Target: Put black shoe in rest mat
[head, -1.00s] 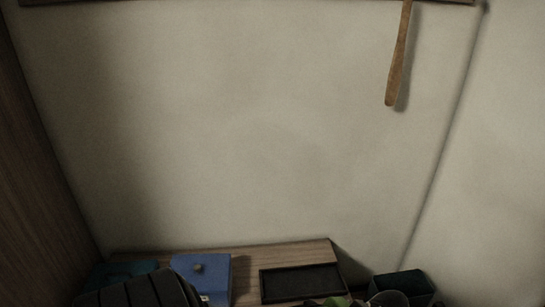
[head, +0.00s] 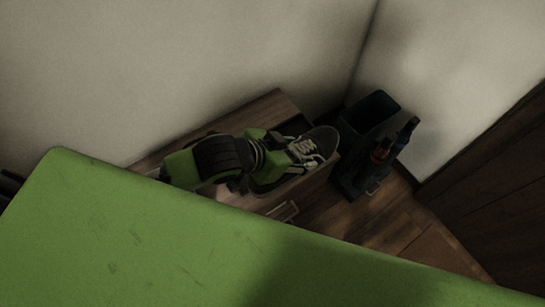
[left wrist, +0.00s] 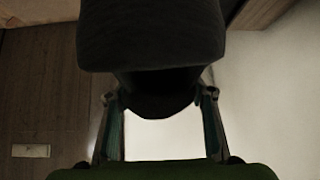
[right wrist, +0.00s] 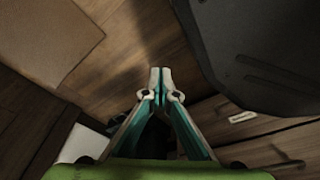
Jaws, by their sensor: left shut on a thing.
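The black shoe (head: 317,142), with a pale sole and white laces, is held by my left gripper (head: 279,146) over the right end of the wooden bench. In the left wrist view the shoe (left wrist: 152,40) fills the upper middle, between the spread fingers of the left gripper (left wrist: 160,125). A small part of the dark rest mat (head: 296,124) shows behind the shoe; the rest is hidden. I cannot tell whether the shoe touches it. My right gripper (right wrist: 160,72) has its fingertips together with nothing between them, and is not visible in the head view.
The wooden bench (head: 277,106) stands against the wall, with a drawer front below. Wooden floor (head: 350,217) lies in front.

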